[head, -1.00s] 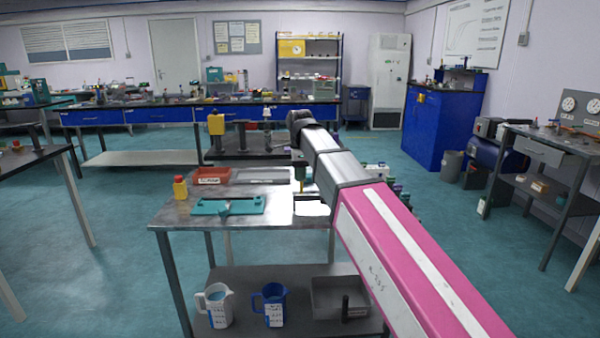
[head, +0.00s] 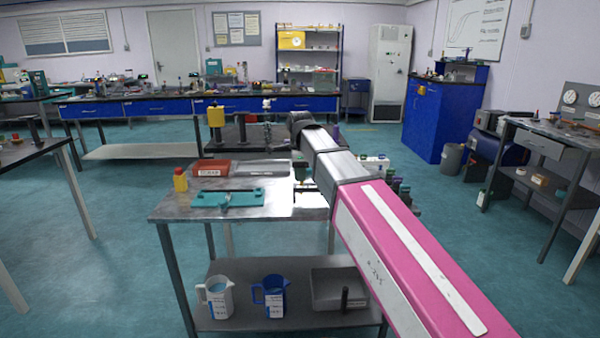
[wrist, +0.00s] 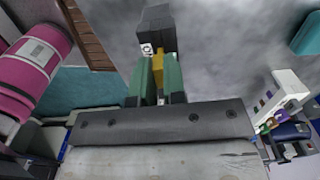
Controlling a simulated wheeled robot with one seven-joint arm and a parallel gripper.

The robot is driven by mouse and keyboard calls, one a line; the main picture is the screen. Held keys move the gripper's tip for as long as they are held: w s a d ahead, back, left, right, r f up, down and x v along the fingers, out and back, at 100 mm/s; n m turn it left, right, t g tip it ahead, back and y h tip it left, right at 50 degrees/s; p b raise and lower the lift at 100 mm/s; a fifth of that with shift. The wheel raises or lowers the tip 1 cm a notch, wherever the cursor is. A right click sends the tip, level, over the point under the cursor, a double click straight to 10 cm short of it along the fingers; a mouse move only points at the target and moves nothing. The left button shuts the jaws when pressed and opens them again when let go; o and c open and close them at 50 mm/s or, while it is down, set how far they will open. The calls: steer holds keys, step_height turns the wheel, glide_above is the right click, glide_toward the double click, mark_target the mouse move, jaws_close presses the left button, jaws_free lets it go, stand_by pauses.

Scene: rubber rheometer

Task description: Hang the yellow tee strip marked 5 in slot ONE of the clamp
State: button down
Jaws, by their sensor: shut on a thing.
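My gripper (wrist: 160,85) shows two green fingers in the wrist view, shut on the yellow strip (wrist: 162,62). Only a narrow yellow part shows between the fingers. A dark block (wrist: 157,28) with a small white mark sits at the far end of the strip; I cannot tell whether it is part of the strip. The number on the strip is not readable. In the head view my gripper (head: 302,174) is small and partly hidden by my arm, over the back right of the metal table (head: 170,212). I cannot identify the clamp or slot ONE for certain.
A teal fixture (head: 228,199) lies on the table's front left. A yellow bottle (head: 180,180), a red tray (head: 210,168) and a grey tray (head: 262,169) are nearby. Two jugs, white (head: 216,297) and blue (head: 270,296), and a bin (head: 330,289) stand on the lower shelf.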

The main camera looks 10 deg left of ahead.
steer(key=shift+f, duration=0.6)
steer(key=shift+f, duration=0.1)
steer(key=c, duration=1.1)
jaws_free()
steer(key=shift+r, duration=3)
